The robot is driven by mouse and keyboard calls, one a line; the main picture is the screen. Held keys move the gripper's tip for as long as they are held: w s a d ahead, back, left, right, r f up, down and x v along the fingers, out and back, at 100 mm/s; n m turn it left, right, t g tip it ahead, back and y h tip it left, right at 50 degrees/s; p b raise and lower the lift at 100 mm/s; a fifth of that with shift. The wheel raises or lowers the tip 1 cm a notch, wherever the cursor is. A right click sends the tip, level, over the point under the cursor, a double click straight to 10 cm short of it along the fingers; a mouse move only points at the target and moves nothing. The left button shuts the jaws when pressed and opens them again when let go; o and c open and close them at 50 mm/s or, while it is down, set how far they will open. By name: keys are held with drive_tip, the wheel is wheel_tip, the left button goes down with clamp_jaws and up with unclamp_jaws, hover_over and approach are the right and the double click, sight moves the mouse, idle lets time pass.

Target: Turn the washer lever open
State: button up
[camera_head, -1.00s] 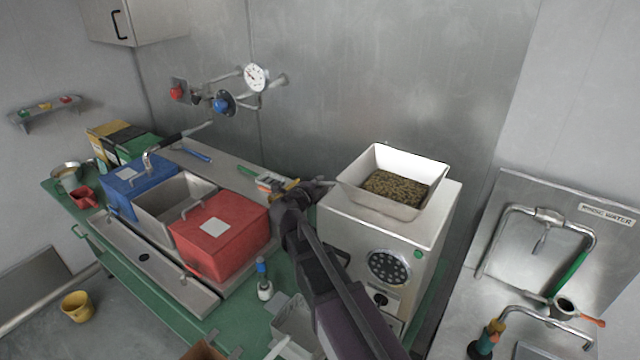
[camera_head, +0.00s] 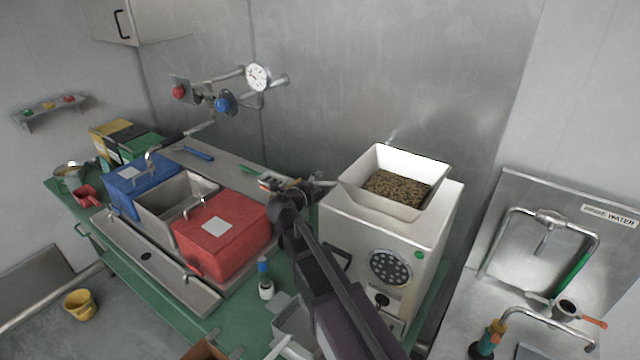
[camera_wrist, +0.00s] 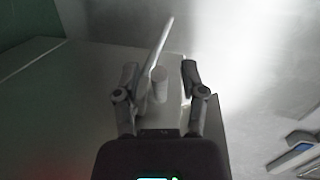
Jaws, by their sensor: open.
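My gripper (camera_head: 318,184) is beside the upper left side of the white grinder (camera_head: 345,225), below its hopper, in the head view. In the wrist view my gripper (camera_wrist: 160,74) is open, with one finger on each side of a pale upright bar (camera_wrist: 156,48) and a short pale cylinder (camera_wrist: 160,84). The bar leans to the right at its top. I cannot tell whether this bar is the washer lever, or whether the fingers touch it. My arm hides part of the grinder's left side and the bench in the head view.
The hopper (camera_head: 352,185) on the grinder holds beans. A red box (camera_head: 205,250) and a blue box (camera_head: 125,195) stand on the green bench at left. Wall pipes carry a gauge (camera_head: 257,77) and a blue knob (camera_head: 225,102). A rinse-water panel (camera_head: 520,240) is at right.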

drive_tip(key=s+a+r+g+h+p, duration=0.1)
drive_tip(key=s+a+g+h, duration=0.2)
drive_tip(key=a, duration=0.7)
drive_tip(key=s+a+r+m+g+h+p, duration=0.1)
drive_tip(key=s+a+r+g+h+p, duration=0.1)
drive_tip(key=a, duration=0.8)
drive_tip(key=shift+s+a+g+h, duration=0.25)
drive_tip(key=shift+s+g+h, duration=0.15)
drive_tip(key=shift+g+h, duration=0.15)
